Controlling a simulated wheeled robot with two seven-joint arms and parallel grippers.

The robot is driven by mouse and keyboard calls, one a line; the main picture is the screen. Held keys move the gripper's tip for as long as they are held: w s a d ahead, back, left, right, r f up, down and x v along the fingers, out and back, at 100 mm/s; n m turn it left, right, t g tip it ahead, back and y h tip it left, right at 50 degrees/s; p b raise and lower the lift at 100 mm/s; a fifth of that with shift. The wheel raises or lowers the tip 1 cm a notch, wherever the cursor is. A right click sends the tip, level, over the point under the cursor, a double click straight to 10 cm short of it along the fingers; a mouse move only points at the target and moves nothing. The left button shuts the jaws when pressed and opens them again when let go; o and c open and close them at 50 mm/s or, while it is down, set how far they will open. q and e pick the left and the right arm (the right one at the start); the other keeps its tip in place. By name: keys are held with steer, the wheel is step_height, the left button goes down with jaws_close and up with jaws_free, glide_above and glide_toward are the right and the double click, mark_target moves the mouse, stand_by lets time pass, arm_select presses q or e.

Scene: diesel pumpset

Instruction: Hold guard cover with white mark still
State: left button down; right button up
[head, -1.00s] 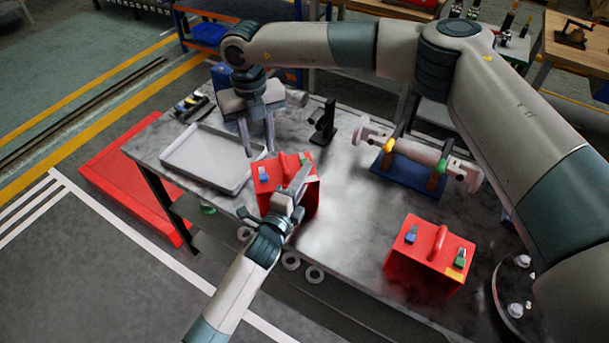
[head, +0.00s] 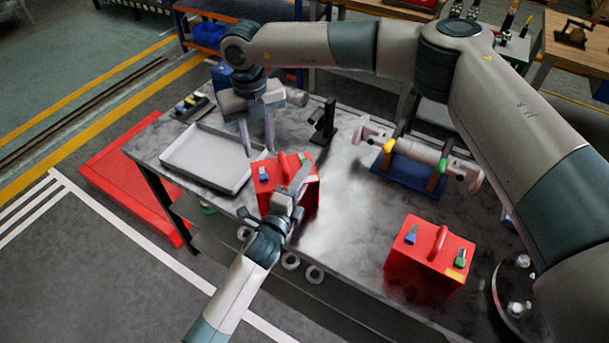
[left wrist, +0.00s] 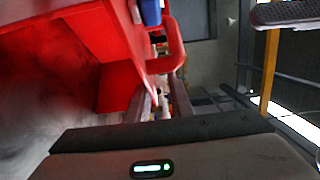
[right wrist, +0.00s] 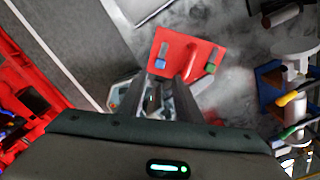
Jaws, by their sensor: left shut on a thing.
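A red guard cover (head: 308,197) with a handle and a blue latch stands at the table's front edge. My left gripper (head: 300,183) reaches over its front and is shut on it. The cover fills the upper left of the left wrist view (left wrist: 110,45); its white mark cannot be made out. A second red cover (head: 410,270) with blue and green latches stands to the right, apart from both grippers. My right gripper (head: 257,140) is open, its fingers apart, between the tray and the held cover.
A grey tray (head: 182,167) lies on the table (head: 345,215) at left. A black stand (head: 325,122) and a roller on a blue cradle (head: 405,177) stand behind. A red platform (head: 125,180) is on the floor. The table between the covers is clear.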

steer(key=c, duration=0.7)
steer(key=shift+s+f, duration=0.1)
steer(key=shift+s, duration=0.1)
jaws_close()
steer(key=shift+s+d+r+m+t, duration=0.1)
steer(key=shift+s+d+m+t, duration=0.25)
steer(key=shift+s, duration=0.5)
steer(key=shift+s+d+r+m+t, duration=0.15)
steer(key=shift+s+t, duration=0.45)
steer(key=shift+s, duration=0.3)
steer(key=shift+s+d+r+m+t, duration=0.1)
steer(key=shift+s+m+t, duration=0.1)
steer(key=shift+s+t, duration=0.45)
steer(key=shift+s, duration=0.2)
